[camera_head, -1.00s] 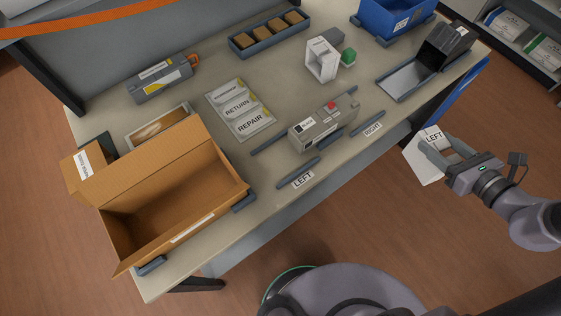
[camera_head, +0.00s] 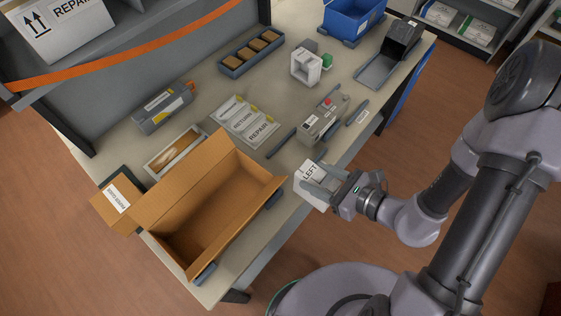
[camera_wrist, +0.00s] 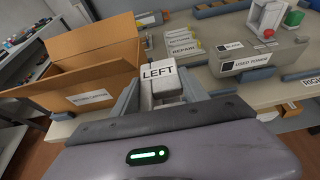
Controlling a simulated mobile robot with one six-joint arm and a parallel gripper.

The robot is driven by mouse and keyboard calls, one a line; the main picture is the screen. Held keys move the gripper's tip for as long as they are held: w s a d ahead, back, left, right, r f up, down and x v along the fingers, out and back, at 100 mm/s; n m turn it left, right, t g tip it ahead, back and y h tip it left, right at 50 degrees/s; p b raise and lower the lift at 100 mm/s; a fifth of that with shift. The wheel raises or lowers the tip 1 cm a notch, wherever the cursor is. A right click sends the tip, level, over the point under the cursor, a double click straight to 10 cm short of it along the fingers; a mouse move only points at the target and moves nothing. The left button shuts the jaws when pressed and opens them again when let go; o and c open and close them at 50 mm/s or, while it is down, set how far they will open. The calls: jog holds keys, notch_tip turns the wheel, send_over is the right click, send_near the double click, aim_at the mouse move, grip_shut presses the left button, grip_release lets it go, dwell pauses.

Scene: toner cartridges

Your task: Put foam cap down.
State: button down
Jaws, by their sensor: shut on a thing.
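The foam cap is a white block (camera_head: 312,188) labelled LEFT, held at the table's front edge in the head view. It also shows in the wrist view (camera_wrist: 160,84), between the finger pads. My gripper (camera_head: 322,184) is shut on it. In the head view the cap covers the LEFT label area of the table. Whether the cap touches the table cannot be told. A grey toner cartridge (camera_head: 322,120) with a red spot lies just behind it, and shows at the right in the wrist view (camera_wrist: 256,60).
An open cardboard box (camera_head: 215,215) stands left of my gripper. Another white foam piece (camera_head: 305,68) stands behind the cartridge beside a green part (camera_head: 327,61). Grey rails (camera_head: 281,142) flank the cartridge. A blue bin (camera_head: 352,20) and a black holder (camera_head: 400,40) are at the back right.

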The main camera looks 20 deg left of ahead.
jog(key=w+a+f+b, duration=0.5)
jog(key=w+a+b, duration=0.4)
jog(key=a+b, duration=0.1)
jog(key=shift+a+f, duration=0.15)
jog(key=shift+a, duration=0.4)
jog(key=c, duration=0.6)
grip_release()
